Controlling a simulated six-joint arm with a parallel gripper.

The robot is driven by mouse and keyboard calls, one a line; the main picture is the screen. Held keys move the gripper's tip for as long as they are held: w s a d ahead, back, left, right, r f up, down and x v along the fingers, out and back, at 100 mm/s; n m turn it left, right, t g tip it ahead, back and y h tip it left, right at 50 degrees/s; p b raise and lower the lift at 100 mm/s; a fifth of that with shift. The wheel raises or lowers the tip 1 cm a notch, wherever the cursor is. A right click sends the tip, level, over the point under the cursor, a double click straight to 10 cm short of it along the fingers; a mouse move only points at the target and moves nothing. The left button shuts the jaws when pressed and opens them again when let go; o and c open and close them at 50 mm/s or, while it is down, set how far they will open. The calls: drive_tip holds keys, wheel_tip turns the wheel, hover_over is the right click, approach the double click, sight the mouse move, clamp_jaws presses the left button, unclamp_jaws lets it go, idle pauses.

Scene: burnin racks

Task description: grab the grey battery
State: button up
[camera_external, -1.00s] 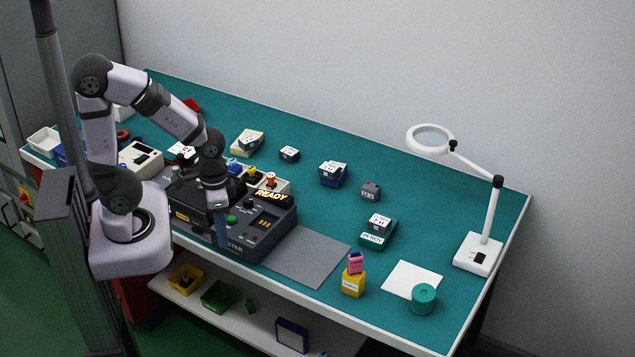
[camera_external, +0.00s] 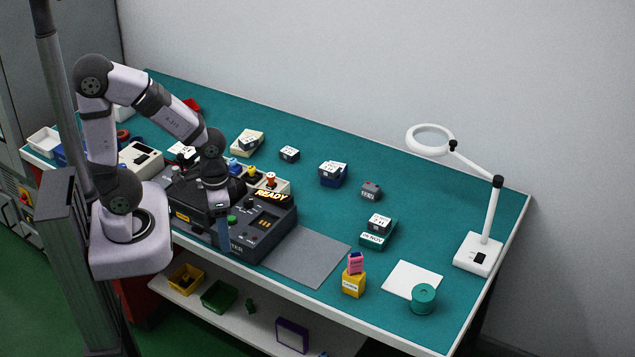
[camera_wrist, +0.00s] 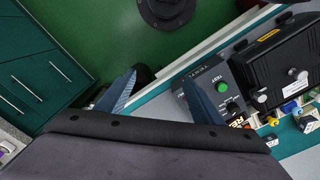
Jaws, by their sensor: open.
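A small dark grey block (camera_external: 371,191) with a pale label, which looks like the grey battery, sits on the teal bench top, right of the middle. Another dark block with a white top label (camera_external: 289,155) lies farther left and back; I cannot tell its exact colour. My gripper (camera_external: 223,236) points down at the front edge of the tester, well left of the grey block and apart from it. In the wrist view my gripper (camera_wrist: 160,98) has its two blue fingers spread with nothing between them. The grey block is not recognisable in the wrist view.
The dark tester (camera_external: 270,238) with a lit READY sign stands close beside my gripper. A magnifier lamp (camera_external: 478,256) stands at right. A grey mat (camera_external: 305,257) is bare.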

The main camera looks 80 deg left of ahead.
drive_tip(key=w+f+n+t+b, duration=0.1)
drive_tip(key=w+f+t+b, duration=0.2)
drive_tip(key=w, duration=0.7)
drive_tip(key=w+a+f+n+t+b, duration=0.15)
drive_tip(key=w+b, duration=0.35)
drive_tip(key=w, duration=0.5)
drive_tip(key=w+f+t+b, duration=0.3)
drive_tip(key=w+t+b, duration=0.1)
drive_tip(key=w, duration=0.6)
drive_tip(key=n+t+y+b, duration=0.2)
drive_tip(key=n+y+b, duration=0.4)
drive_tip(key=y+b, duration=0.25)
approach(368, 190)
drive_tip(key=w, duration=0.1)
drive_tip(key=w+f, duration=0.1)
drive_tip(key=w, duration=0.1)
drive_tip(key=shift+w+d+f+g+y+p, duration=0.1)
drive_tip(key=shift+d+g+y+p, duration=0.05)
drive_tip(key=shift+g+y+p, duration=0.15)
drive_tip(key=shift+a+y, duration=0.25)
drive_tip(key=shift+a, duration=0.25)
drive_tip(key=shift+g, duration=0.25)
drive_tip(key=shift+s+a+p+x, duration=0.15)
drive_tip(key=shift+p+x, duration=0.2)
drive_tip(key=shift+x, duration=1.4)
drive_tip(key=shift+s+a+p+x, duration=0.15)
drive_tip(key=shift+p+x, duration=0.15)
drive_tip(key=shift+x, duration=1.5)
drive_tip(key=c, duration=1.3)
